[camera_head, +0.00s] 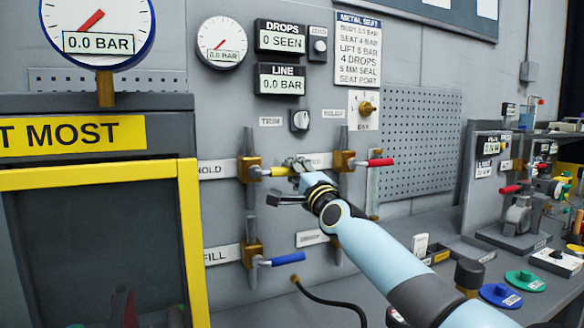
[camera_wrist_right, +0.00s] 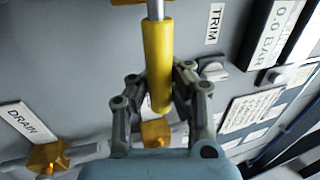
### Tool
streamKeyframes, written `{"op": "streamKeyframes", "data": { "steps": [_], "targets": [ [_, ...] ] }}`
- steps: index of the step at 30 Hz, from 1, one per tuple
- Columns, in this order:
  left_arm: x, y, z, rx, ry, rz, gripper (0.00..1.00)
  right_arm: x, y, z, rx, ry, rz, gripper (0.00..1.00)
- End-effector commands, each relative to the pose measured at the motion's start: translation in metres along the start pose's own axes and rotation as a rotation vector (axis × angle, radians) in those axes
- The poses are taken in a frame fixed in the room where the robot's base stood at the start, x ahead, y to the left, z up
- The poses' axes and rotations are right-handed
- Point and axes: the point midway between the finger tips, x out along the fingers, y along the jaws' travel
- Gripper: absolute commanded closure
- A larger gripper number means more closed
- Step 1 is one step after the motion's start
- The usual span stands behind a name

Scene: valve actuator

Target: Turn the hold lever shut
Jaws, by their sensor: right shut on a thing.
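The hold lever has a yellow handle (camera_head: 278,171) that points right from its brass valve body (camera_head: 249,168), across an upright grey pipe. The label HOLD stands to its left. My right gripper (camera_head: 296,170) is at the handle's free end and partly covers it. In the right wrist view the yellow handle (camera_wrist_right: 158,62) runs down between the two fingers of my right gripper (camera_wrist_right: 155,92), which are shut on it. My left gripper is not in view.
A red lever (camera_head: 380,162) on another brass valve is close right of my right gripper. A blue lever (camera_head: 288,259) marked FILL is below. A yellow-framed cabinet (camera_head: 188,240) stands at left. Gauges read 0.0 BAR. A black hose (camera_head: 325,300) lies below my arm.

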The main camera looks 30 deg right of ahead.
Motion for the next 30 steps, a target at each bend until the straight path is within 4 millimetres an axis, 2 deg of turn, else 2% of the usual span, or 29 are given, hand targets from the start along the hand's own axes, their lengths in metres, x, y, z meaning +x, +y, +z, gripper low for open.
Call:
{"op": "streamKeyframes", "data": {
  "steps": [1,14,15,23,30],
  "targets": [
    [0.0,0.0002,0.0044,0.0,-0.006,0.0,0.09,-0.0047,0.0117,0.0005,0.008,0.0,0.02,1.0],
    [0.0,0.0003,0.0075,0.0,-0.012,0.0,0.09,-0.005,0.0132,0.0011,0.025,0.002,0.022,1.0],
    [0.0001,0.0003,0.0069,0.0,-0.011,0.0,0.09,-0.005,0.0133,0.0011,0.025,0.001,0.022,0.91],
    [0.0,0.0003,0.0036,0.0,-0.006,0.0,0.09,-0.0041,0.0105,0.0007,0.022,0.002,0.017,0.57],
    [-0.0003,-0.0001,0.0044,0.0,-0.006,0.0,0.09,-0.003,0.0072,0.0004,0.02,0.003,0.01,0.56]
  ]
}}
